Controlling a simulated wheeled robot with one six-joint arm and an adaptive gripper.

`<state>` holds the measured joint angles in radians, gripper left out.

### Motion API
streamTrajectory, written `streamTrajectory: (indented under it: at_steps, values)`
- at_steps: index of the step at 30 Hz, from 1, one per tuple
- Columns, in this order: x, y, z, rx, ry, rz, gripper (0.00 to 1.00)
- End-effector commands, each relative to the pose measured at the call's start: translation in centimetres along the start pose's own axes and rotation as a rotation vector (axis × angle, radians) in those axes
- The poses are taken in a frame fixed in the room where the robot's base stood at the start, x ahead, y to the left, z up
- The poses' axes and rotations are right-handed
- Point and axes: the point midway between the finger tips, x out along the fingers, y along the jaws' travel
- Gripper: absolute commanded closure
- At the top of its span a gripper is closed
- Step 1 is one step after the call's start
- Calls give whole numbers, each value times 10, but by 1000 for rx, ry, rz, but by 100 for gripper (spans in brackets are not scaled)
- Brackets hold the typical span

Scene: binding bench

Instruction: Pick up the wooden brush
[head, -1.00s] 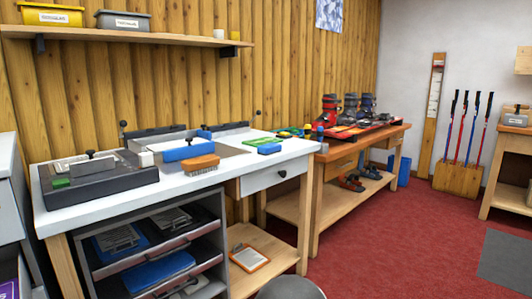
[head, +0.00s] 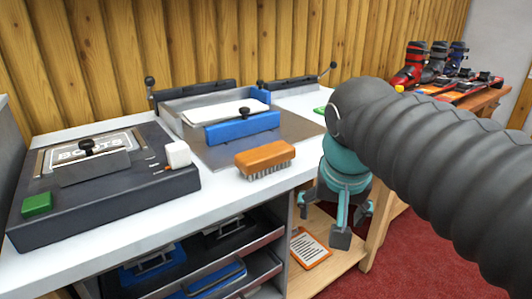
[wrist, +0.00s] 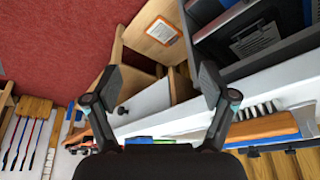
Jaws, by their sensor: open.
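The wooden brush (head: 265,156) has an orange-brown wooden back and pale bristles facing down. It lies on the white bench top near the front edge, just in front of a metal plate. In the wrist view the brush (wrist: 262,128) shows at the lower right, beyond the right finger and partly covered by it. My gripper (head: 337,222) hangs with its fingers down, in front of the bench edge and to the right of the brush, apart from it. In the wrist view my gripper (wrist: 160,88) is open, with nothing between its fingers.
A dark boot device (head: 100,180) with a green block (head: 37,203) fills the bench's left side. A clipboard (head: 309,250) lies on the lower shelf.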

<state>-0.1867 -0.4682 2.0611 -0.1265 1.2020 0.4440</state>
Motion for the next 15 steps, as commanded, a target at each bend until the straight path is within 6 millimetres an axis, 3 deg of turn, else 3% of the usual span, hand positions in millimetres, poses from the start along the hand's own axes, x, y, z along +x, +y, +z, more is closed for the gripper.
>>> streamTrajectory:
  at_steps: [1, 6, 10, 15]
  values:
    - [-14, -14, -20, 33, -15, 18, 17]
    - [-55, -58, -71, 200, -40, 102, 17]
    - [-82, -98, -101, 337, -35, 169, 17]
    - [-108, -146, -124, 511, -6, 245, 17]
